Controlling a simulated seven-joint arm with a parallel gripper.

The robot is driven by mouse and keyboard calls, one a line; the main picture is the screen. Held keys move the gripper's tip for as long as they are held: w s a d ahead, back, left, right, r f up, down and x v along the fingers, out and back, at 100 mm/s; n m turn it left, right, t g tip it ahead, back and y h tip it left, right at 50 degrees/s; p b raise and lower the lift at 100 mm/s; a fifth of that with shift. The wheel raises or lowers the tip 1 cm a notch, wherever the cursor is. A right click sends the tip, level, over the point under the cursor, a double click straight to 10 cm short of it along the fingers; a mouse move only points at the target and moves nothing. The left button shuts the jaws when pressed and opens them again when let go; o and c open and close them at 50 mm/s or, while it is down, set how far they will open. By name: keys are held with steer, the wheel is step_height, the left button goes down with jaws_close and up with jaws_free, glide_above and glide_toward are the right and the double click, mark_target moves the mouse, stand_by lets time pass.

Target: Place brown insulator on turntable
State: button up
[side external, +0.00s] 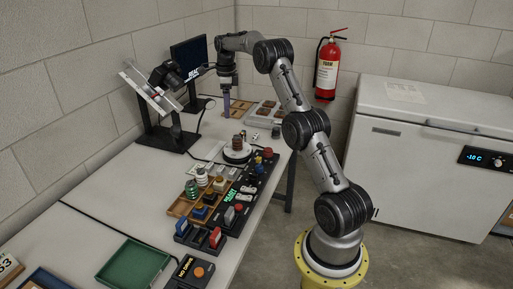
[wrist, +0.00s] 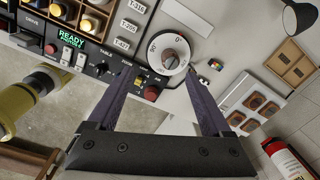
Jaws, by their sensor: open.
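The brown insulator (side external: 238,142) stands upright on the white turntable (side external: 237,156) in the side view. In the wrist view the insulator (wrist: 170,57) shows from above near the middle of the turntable's marked disc (wrist: 154,50). My gripper (side external: 226,113) hangs beyond the turntable, toward the far end of the table, pointing down and apart from the insulator. In the wrist view my gripper (wrist: 160,74) has its two fingers spread wide with nothing held between them.
A white tray (wrist: 229,112) with brown pieces and a wooden tray (wrist: 288,62) lie at the far end. A control panel (side external: 250,183) and wooden insulator rack (side external: 181,208) lie nearer. A camera stand (side external: 160,137) and monitor (side external: 189,55) stand at left.

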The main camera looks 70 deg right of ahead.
steer(key=s+a+r+n+t, duration=0.1)
steer(key=s+a+r+n, duration=0.3)
steer(key=a, duration=0.5)
steer(key=s+a+r+n+t, duration=0.1)
steer(key=s+a+r+n, duration=0.1)
steer(key=a+r+n, duration=0.5)
steer(key=s+a+r+n+t, duration=0.15)
steer(key=a+r+n, duration=0.3)
steer(key=a, duration=0.55)
steer(key=s+a+f+n+t, duration=0.1)
steer(key=s+a+f+n, duration=0.2)
steer(key=s+a+n, duration=0.3)
steer(key=s+a+f+n, duration=0.4)
steer(key=s+n, duration=0.5)
steer(key=s, duration=0.5)
steer(key=a, duration=0.2)
steer(key=shift+s+a+n+t, duration=0.2)
steer(key=shift+a+n+t, duration=0.1)
steer(key=shift+n+t, duration=0.05)
